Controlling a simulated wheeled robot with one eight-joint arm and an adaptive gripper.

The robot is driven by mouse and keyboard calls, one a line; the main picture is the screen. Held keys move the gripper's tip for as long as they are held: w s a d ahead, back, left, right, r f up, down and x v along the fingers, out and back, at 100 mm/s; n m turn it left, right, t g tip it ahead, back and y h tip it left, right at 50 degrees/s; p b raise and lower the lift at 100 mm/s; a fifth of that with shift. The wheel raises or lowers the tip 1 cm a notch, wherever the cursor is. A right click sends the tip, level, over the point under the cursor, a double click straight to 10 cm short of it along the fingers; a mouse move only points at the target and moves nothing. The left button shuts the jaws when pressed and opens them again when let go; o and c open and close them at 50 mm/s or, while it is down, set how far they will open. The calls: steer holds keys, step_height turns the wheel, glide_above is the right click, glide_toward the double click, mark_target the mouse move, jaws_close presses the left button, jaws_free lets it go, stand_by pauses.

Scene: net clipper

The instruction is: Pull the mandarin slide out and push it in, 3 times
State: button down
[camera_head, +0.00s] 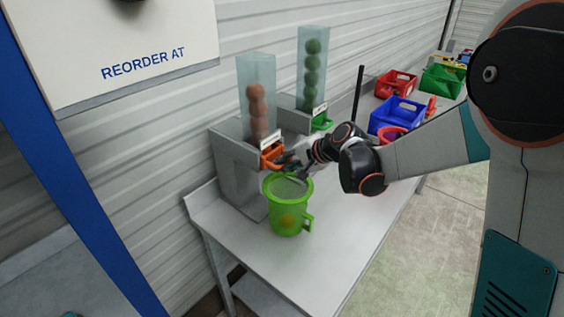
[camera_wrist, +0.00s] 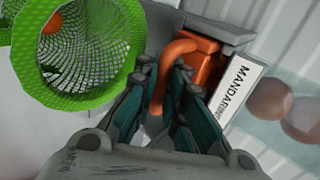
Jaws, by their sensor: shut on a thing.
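The orange mandarin slide (camera_head: 270,153) sits at the front of the grey dispenser, under a clear tube (camera_head: 257,85) of stacked orange fruit. In the wrist view the slide (camera_wrist: 196,66) has a curved handle (camera_wrist: 157,90) and stands beside a white MANDARIN label (camera_wrist: 237,92). My gripper (camera_head: 284,164) is at the slide; in the wrist view its fingers (camera_wrist: 165,95) are shut on the handle. A green mesh basket (camera_head: 288,200) stands below the slide. An orange fruit (camera_wrist: 52,23) shows inside the basket. How far out the slide sits is hard to tell.
A second dispenser tube (camera_head: 312,70) with green fruit and a green slide (camera_head: 321,121) stands behind. Blue (camera_head: 396,115), red (camera_head: 396,84) and green (camera_head: 442,81) crates are farther along the bench. The bench's front part (camera_head: 318,262) is clear.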

steer(key=s+d, duration=0.5)
steer(key=d, duration=0.2)
steer(key=shift+s+d, duration=0.25)
steer(key=shift+s, duration=0.05)
stand_by(0.7)
stand_by(0.5)
steer(key=w+a+b, duration=0.1)
steer(key=w+a, duration=0.5)
steer(key=a, duration=0.2)
steer(key=shift+w+b, duration=0.2)
steer(key=shift+b, duration=0.1)
stand_by(0.7)
stand_by(0.4)
steer(key=s+d, duration=0.6)
steer(key=d, duration=0.2)
steer(key=shift+s, duration=0.15)
stand_by(0.9)
steer(key=shift+r, duration=0.1)
stand_by(0.5)
